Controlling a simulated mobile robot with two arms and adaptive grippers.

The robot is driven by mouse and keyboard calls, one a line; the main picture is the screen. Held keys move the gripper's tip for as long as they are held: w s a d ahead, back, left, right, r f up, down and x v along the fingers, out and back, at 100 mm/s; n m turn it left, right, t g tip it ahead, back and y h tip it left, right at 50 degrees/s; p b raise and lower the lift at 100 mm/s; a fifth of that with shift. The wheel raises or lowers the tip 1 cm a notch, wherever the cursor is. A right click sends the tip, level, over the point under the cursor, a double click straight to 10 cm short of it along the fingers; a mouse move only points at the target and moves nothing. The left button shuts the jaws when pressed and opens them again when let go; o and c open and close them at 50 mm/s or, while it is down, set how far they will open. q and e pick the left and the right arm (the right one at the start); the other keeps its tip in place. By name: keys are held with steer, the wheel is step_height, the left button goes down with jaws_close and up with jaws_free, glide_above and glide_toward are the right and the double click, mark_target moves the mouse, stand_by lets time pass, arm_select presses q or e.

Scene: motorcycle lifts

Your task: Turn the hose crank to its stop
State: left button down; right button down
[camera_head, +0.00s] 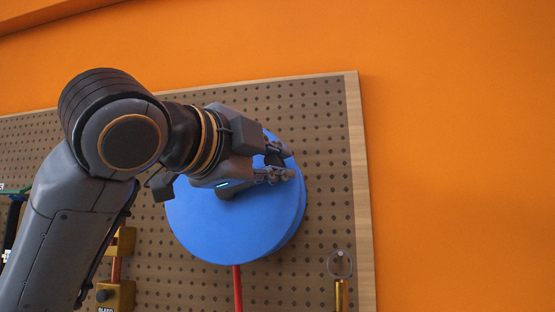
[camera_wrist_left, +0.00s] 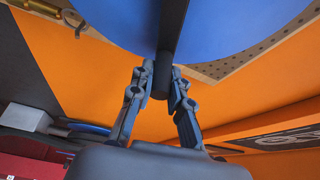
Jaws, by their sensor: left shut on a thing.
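The hose reel is a round blue drum (camera_head: 225,222) on the pegboard in the head view; its blue face also fills the top of the left wrist view (camera_wrist_left: 235,30). The crank is a dark bar (camera_wrist_left: 172,28) across the drum face, with a dark cylindrical handle (camera_wrist_left: 162,78) at its end. My left gripper (camera_head: 282,162) is in front of the drum's upper right part. In the left wrist view its two fingers (camera_wrist_left: 160,92) are shut on the crank handle, one on each side. In the head view my gripper and arm hide most of the crank. My right gripper is not in view.
The brown pegboard (camera_head: 325,200) with a pale wooden edge (camera_head: 358,200) hangs on an orange wall (camera_head: 460,150). A red hose (camera_head: 238,288) runs down below the drum. Yellow fittings (camera_head: 117,295) are at lower left, and a gold piece (camera_head: 341,295) is at lower right.

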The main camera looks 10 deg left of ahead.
arm_select(q)
steer(key=shift+a, duration=0.1)
steer(key=c, duration=1.3)
jaws_free()
steer(key=shift+w, duration=0.1)
steer(key=shift+o, duration=0.2)
steer(key=shift+w+a, duration=0.1)
steer(key=shift+a, duration=0.1)
steer(key=shift+s, duration=0.45)
steer(key=r+v, duration=0.1)
steer(key=v, duration=1)
steer(key=shift+a+f, duration=0.2)
steer(key=shift+f, duration=0.3)
